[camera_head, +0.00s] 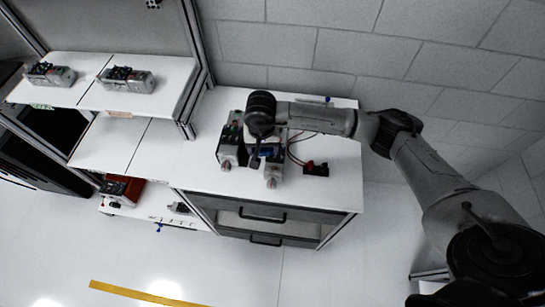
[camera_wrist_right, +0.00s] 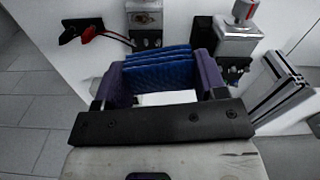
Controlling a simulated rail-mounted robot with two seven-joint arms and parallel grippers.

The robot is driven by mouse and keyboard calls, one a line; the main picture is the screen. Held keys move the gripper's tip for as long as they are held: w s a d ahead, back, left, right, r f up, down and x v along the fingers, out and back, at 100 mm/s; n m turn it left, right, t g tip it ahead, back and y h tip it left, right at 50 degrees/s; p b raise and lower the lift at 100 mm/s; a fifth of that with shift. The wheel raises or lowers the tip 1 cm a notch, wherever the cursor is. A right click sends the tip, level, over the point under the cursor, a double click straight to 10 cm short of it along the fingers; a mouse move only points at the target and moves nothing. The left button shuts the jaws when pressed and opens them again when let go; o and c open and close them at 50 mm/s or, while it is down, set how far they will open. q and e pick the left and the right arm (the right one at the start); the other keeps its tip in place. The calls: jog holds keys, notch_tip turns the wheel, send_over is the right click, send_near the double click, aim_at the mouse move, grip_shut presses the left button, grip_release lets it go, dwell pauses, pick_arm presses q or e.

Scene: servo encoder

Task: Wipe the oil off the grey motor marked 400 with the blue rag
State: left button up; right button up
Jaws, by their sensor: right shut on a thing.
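My right gripper (camera_head: 257,153) points down over the white cabinet top, among the motors. In the right wrist view, its purple fingers (camera_wrist_right: 158,78) are shut on the folded blue rag (camera_wrist_right: 157,66). A small patch of the blue rag (camera_head: 268,151) shows in the head view beside the gripper. One grey motor (camera_head: 272,174) stands just in front of the gripper; it shows partly beyond the rag in the right wrist view (camera_wrist_right: 144,18). Another grey motor (camera_head: 232,154) stands to its left. No 400 marking or oil is readable, and the gripper hides part of the motors. My left gripper is out of view.
Red and black clips (camera_head: 316,168) with wires lie right of the motors. More motors sit on the upper shelf (camera_head: 92,97) at left. The cabinet top (camera_head: 343,185) is clear at right and along its front. A wall stands behind.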

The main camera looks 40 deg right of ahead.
jog(key=shift+s+d+f+m+b, duration=0.2)
jog(key=shift+d+f+m+b, duration=0.25)
jog(key=shift+f, duration=1.25)
jog(key=shift+s+d+f+m+b, duration=0.15)
jog(key=shift+d+f+m+b, duration=0.3)
jog(key=shift+f, duration=1.2)
jog(key=shift+s+d+f+m+b, duration=0.2)
jog(key=shift+d+f+b, duration=0.4)
jog(key=shift+f, duration=1.1)
jog(key=shift+d+f, duration=0.1)
jog(key=shift+f, duration=0.5)
